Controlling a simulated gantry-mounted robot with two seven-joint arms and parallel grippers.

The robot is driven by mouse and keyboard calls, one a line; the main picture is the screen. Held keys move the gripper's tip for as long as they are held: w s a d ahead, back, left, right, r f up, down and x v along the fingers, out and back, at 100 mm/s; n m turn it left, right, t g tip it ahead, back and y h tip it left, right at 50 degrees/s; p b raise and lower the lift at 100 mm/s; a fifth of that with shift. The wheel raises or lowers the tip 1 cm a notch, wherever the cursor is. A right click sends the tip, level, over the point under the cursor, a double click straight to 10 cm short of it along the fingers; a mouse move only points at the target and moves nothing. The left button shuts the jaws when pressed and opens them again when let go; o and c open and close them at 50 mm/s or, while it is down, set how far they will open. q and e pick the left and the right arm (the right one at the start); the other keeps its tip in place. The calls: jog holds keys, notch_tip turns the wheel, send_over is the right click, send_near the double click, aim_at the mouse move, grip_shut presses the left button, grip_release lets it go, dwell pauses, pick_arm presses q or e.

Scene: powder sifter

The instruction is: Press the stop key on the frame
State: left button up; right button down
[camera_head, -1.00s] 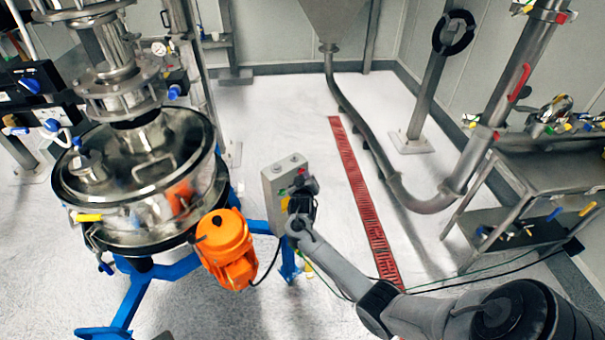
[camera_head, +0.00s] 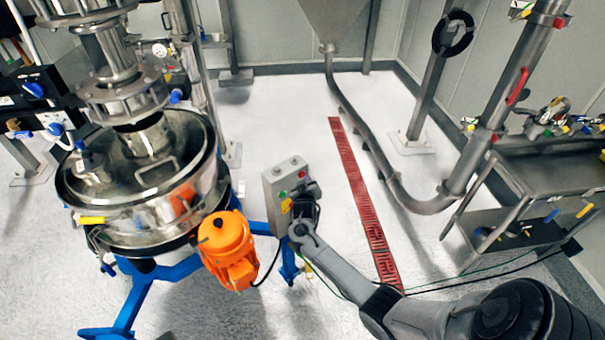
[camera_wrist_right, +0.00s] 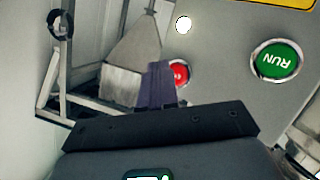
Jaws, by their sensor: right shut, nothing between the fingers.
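The grey control box (camera_head: 274,188) on the blue sifter frame (camera_head: 187,267) carries a red key (camera_head: 301,174), a green key (camera_head: 281,195) and a yellow label. In the right wrist view the red key (camera_wrist_right: 181,74) is partly hidden behind my fingers, and the green RUN key (camera_wrist_right: 277,60) shows whole to the right. My right gripper (camera_head: 308,190) is shut and empty, close in front of the box's key side. In the right wrist view its fingertips (camera_wrist_right: 158,70) overlap the red key's left edge. I cannot tell whether they touch it. My left gripper is not in view.
The steel sifter (camera_head: 130,205) with an orange motor (camera_head: 228,250) stands left of the box. A red floor grate (camera_head: 362,200) and a bent steel pipe (camera_head: 425,205) lie to the right. A steel cart (camera_head: 545,180) stands far right. Open floor lies between them.

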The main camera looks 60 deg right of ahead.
dwell(0.3)
jog(key=shift+s, duration=0.15)
jog(key=s+p, duration=0.1)
jog(key=s+a+p, duration=0.1)
jog(key=s+p, duration=0.2)
jog(key=shift+s+a+p, duration=0.25)
jog(key=shift+s+p, duration=0.05)
jog(key=shift+s, duration=0.05)
dwell(0.6)
